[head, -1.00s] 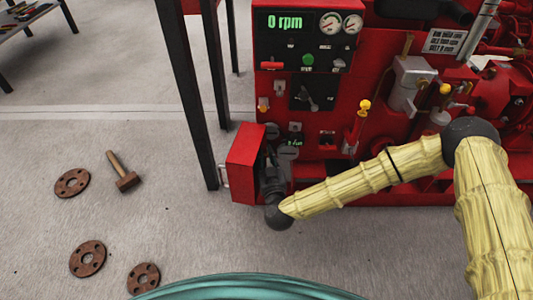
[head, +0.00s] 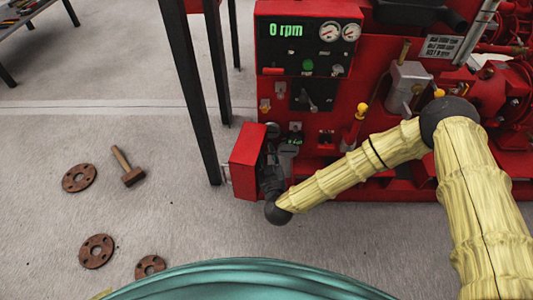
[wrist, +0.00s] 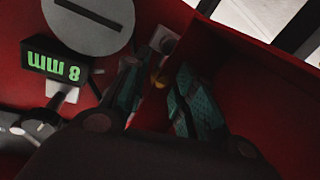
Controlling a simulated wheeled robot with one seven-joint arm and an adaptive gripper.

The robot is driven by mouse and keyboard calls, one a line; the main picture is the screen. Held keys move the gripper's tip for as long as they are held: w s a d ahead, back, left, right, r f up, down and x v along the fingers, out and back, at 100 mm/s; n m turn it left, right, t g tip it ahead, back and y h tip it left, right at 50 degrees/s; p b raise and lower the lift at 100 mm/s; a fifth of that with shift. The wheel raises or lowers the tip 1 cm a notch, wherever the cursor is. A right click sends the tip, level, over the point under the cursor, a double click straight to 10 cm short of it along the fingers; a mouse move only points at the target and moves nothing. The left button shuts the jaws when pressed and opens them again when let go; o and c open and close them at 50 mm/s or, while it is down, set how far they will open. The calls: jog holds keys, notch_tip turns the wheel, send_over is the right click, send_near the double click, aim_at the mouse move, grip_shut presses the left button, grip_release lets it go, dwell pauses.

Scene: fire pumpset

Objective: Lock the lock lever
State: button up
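My gripper (wrist: 158,78) has two dark teal fingers, apart from each other, in the wrist view. A small brass-coloured piece (wrist: 157,79) shows between them, in front of a red panel edge; I cannot tell whether the fingers touch it. A small pale grey fitting (wrist: 164,40) sits just above; I cannot tell which part is the lock lever. In the head view my gripper (head: 271,180) is low at the left end of the red pumpset, beside a red box (head: 246,160), and its fingers are mostly hidden.
A grey slotted disc (wrist: 92,22) and an upside-down green 8 mm display (wrist: 58,67) are close on the left. A control panel (head: 308,45) reads 0 rpm. A dark table leg (head: 191,95) stands near the box. A hammer (head: 132,176) and rusty flanges (head: 79,178) lie on the floor.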

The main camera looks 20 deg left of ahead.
jog(key=shift+o, duration=0.5)
jog(key=v, duration=1.2)
jog(key=shift+f, duration=0.15)
